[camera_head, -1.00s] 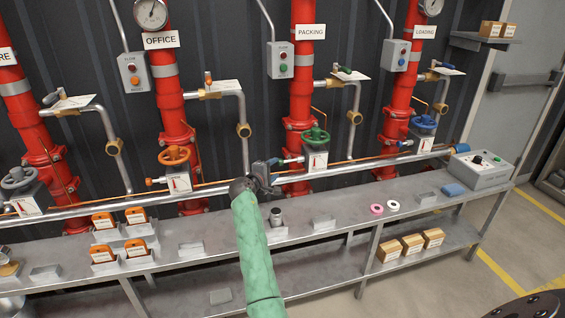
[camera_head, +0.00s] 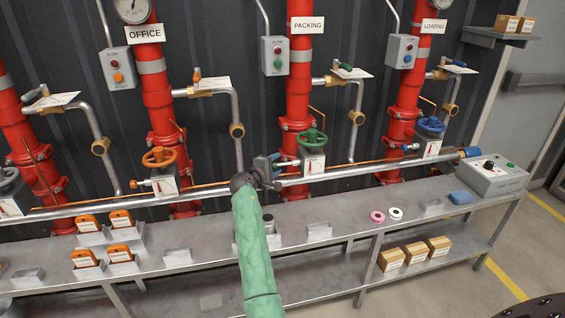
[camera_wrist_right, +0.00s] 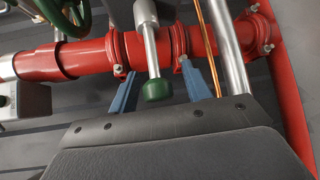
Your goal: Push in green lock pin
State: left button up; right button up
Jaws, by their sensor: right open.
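The green lock pin (camera_wrist_right: 157,90) is a green knob on a silver rod that runs up the right wrist view to a grey block. In the head view it is small beside the green handwheel valve (camera_head: 311,137), on its left side. My right gripper (camera_head: 276,170) is just left of that valve, by the long horizontal pipe. In the right wrist view its two blue fingers (camera_wrist_right: 159,69) are open, one on each side of the knob, with visible gaps. I cannot tell whether anything touches the knob. My left gripper is not in view.
The horizontal pipe (camera_head: 340,172) runs behind my gripper, with red vertical pipes behind it. An orange valve (camera_head: 160,157) is to the left and a blue valve (camera_head: 431,125) to the right. The metal bench (camera_head: 345,215) below holds orange tags, small holders, pink and white rings and a control box (camera_head: 493,172).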

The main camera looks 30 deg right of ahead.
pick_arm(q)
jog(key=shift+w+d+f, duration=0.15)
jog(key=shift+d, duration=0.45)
pick_arm(e)
jog(key=shift+w+d, duration=0.15)
jog(key=shift+d, duration=0.1)
jog(key=shift+c, duration=0.4)
